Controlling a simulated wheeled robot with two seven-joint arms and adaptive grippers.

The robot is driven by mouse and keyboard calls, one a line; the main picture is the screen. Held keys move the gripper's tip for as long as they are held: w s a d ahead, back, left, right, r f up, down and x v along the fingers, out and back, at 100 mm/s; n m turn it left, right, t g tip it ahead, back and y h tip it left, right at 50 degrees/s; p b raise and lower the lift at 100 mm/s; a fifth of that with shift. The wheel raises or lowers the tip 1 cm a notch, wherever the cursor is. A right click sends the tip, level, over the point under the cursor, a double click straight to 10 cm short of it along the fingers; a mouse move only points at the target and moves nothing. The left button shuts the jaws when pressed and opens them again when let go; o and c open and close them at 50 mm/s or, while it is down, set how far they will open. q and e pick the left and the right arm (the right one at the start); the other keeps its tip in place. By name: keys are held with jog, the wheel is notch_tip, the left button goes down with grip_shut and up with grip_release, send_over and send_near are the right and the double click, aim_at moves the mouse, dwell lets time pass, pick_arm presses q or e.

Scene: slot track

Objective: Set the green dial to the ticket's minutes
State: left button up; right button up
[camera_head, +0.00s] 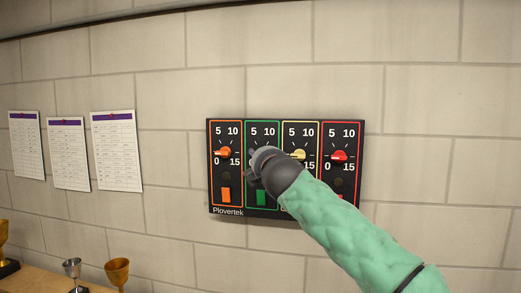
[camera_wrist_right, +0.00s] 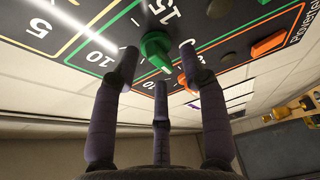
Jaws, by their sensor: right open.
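The black panel (camera_head: 287,214) on the brick wall has orange, green, yellow and red columns, each marked 0, 5, 10, 15. My right gripper (camera_head: 256,168) is in front of the green column and hides most of its dial in the head view. In the right wrist view the green dial (camera_wrist_right: 155,45) sits between the spread fingers of my open right gripper (camera_wrist_right: 159,62); contact is unclear. The dial's narrow end points to the lower right there, away from the 15; the exact reading is unclear. No ticket with readable minutes shows. My left gripper is out of view.
The orange dial (camera_head: 223,152), yellow dial (camera_head: 297,155) and red dial (camera_head: 340,157) flank the green column. A green button (camera_head: 261,197) is below. Three printed sheets, one here (camera_head: 117,150), hang at left. Trophy cups (camera_head: 117,271) stand on a shelf at lower left.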

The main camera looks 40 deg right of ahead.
jog(key=shift+p+x, duration=0.3)
jog(key=shift+x, duration=0.55)
jog(key=shift+s+r, duration=0.25)
grip_shut()
pick_arm(q)
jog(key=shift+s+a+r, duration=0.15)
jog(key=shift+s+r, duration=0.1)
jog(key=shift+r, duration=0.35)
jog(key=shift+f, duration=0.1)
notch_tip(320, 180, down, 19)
jog(key=b, duration=1.9)
pick_arm(e)
jog(key=shift+w+a+f+m+t+h, duration=0.15)
jog(key=shift+m+h, duration=0.7)
jog(key=shift+m, duration=1.4)
jog(key=shift+s+d+f+m+t+h, duration=0.2)
jog(key=shift+m+h, duration=0.6)
jog(key=shift+m, duration=1.4)
jog(key=shift+w+a+f+m+t+h, duration=0.2)
jog(key=shift+m+h, duration=0.65)
jog(key=shift+m, duration=1.4)
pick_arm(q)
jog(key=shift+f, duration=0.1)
